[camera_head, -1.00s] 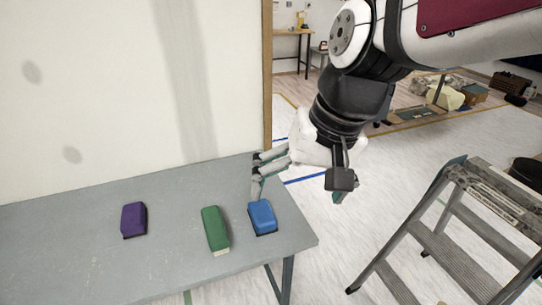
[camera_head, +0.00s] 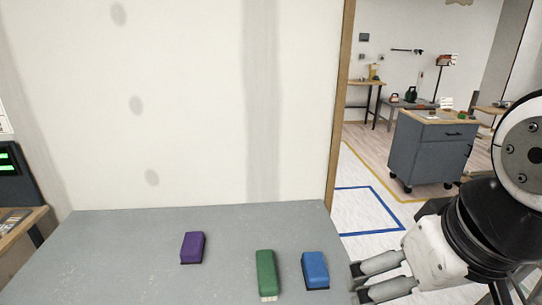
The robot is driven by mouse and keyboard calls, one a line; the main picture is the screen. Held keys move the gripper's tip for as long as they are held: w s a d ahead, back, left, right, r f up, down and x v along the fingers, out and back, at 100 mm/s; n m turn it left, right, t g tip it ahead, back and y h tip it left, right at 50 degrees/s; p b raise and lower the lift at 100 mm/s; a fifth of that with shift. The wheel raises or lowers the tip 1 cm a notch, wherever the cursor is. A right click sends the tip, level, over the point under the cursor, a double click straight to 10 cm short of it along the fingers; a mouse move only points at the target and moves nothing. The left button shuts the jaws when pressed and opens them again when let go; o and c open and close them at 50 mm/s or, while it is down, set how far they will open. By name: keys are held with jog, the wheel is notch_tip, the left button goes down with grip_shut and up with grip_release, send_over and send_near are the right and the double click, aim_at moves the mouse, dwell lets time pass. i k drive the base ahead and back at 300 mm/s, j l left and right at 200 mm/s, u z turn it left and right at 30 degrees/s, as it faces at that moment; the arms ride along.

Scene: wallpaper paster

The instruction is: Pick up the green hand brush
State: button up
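The green hand brush (camera_head: 266,272) lies on the grey table near the bottom middle of the head view, with pale bristles at its near end. A blue brush (camera_head: 315,268) lies just to its right, and a purple brush (camera_head: 192,246) lies to its left and farther back. My gripper (camera_head: 358,283) is at the lower right, to the right of the blue brush and apart from the green one. Its two fingers are spread, with nothing visible between them. Part of the gripper is cut off by the frame's bottom edge.
The grey table (camera_head: 110,262) backs onto a pale wall panel (camera_head: 200,120). The table top left of the purple brush is clear. A dark grey cabinet (camera_head: 425,155) on wheels stands far off to the right. A wooden desk (camera_head: 25,222) is at the left edge.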

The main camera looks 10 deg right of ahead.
aim_at(268, 281)
jog(key=z, duration=1.5)
jog(key=u, duration=1.85)
jog(key=l+u, duration=0.25)
jog(key=l, duration=0.3)
